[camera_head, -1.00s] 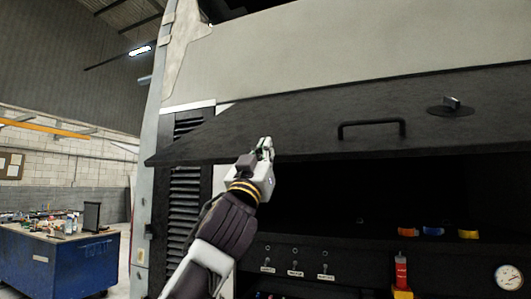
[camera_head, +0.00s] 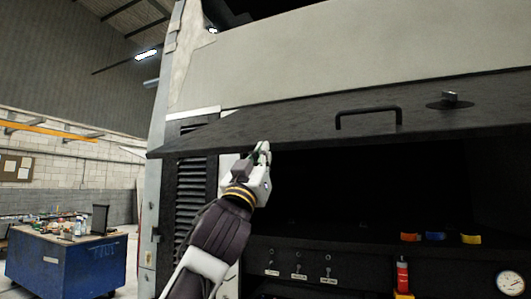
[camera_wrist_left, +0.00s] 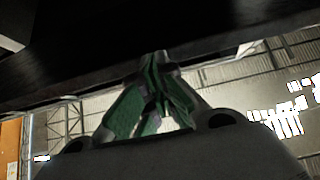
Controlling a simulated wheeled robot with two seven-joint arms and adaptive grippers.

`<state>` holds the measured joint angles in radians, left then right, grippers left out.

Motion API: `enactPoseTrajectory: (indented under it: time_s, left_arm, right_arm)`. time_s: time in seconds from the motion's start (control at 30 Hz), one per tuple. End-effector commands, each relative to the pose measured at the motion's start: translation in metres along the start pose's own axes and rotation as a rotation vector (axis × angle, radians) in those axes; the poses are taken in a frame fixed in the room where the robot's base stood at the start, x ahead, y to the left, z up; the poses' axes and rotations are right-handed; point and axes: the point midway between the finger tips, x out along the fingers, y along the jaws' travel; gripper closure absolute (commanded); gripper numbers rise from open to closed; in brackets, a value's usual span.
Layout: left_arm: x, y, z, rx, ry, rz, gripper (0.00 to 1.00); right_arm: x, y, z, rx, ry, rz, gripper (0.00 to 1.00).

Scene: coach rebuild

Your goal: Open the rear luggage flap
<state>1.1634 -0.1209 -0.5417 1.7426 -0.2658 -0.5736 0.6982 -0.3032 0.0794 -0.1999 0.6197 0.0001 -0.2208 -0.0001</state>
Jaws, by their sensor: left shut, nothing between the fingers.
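The rear luggage flap (camera_head: 290,125) is a wide black panel, swung up and outward, with the dark bay open below it. It has a black bar handle (camera_head: 368,112) and a round latch with a knob (camera_head: 450,101). My left gripper (camera_head: 263,147) is shut and empty, its tips at the flap's lower edge, left of the handle. In the left wrist view the closed fingers (camera_wrist_left: 158,62) point up at the dark underside of the flap (camera_wrist_left: 100,45); whether they touch it I cannot tell. My right gripper is not in view.
A louvred grille (camera_head: 190,195) is at the left. A blue workbench (camera_head: 65,265) stands far left, with floor free between.

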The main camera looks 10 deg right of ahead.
Motion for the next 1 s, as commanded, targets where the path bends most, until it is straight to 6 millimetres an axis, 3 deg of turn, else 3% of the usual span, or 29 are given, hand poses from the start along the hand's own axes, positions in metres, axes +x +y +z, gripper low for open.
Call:
enactPoseTrajectory:
  time_s: [0.5,0.7,1.0]
  left_arm:
    - [-0.062,0.0,0.015,0.0,0.002,0.0,1.0]
    - [-0.074,0.0,0.017,0.001,0.002,0.0,1.0]
    - [-0.076,0.0,0.017,0.001,0.002,0.0,1.0]
  right_arm:
    - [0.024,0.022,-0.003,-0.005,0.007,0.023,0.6]
    - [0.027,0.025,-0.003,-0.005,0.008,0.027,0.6]
    - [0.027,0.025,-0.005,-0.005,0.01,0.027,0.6]
